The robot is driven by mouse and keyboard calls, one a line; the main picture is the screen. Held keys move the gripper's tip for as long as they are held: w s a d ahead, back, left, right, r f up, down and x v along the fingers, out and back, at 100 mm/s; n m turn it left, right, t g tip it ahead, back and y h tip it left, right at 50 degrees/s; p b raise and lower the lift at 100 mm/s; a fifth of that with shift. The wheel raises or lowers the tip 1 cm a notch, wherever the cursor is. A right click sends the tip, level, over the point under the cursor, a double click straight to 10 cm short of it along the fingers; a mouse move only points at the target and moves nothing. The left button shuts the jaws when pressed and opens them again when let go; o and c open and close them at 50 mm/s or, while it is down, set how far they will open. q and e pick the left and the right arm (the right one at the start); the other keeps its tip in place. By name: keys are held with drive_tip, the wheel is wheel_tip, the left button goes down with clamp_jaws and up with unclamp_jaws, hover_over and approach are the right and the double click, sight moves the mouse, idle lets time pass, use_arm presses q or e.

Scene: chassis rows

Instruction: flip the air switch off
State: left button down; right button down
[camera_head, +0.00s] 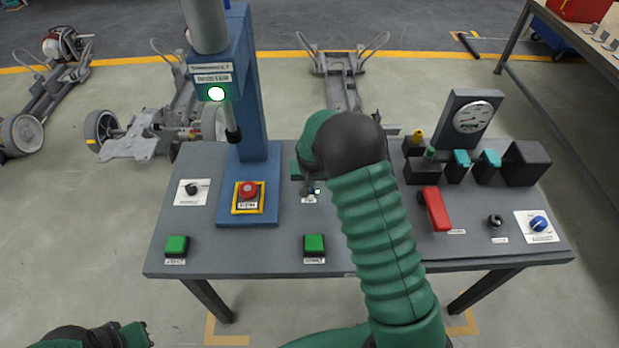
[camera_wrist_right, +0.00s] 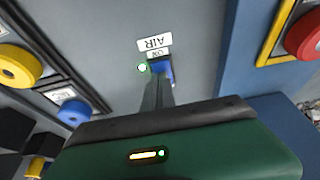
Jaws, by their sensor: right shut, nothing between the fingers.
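The air switch shows in the right wrist view as a small blue lever (camera_wrist_right: 166,71) on the grey bench top, beside a lit green lamp (camera_wrist_right: 142,67). A white AIR label (camera_wrist_right: 154,43) and a smaller ON label (camera_wrist_right: 158,54) are next to it. My right gripper (camera_wrist_right: 159,78) is shut and empty, its tips right at the lever; I cannot tell whether they touch. In the head view my right gripper (camera_head: 312,189) is low over the bench, mostly hidden by its own arm. My left gripper (camera_head: 138,334) is partly in view at the bottom left, away from the bench.
A red stop button (camera_head: 248,190) on a yellow plate stands at the foot of a blue column (camera_head: 245,100). Green buttons (camera_head: 314,243) line the bench's front edge. A red lever (camera_head: 435,208), a gauge (camera_head: 471,117) and teal-handled valves (camera_head: 461,157) are on the right.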

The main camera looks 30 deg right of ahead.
drive_tip(key=shift+s+a, duration=0.15)
drive_tip(key=shift+s, duration=0.05)
wheel_tip(320, 180, up, 4)
drive_tip(key=p, duration=0.4)
drive_tip(key=shift+r, duration=0.1)
drive_tip(key=b+v, duration=0.1)
drive_tip(key=v, duration=0.8)
drive_tip(key=shift+s+r, duration=0.2)
drive_tip(key=shift+s, duration=0.1)
drive_tip(key=shift+a, duration=0.1)
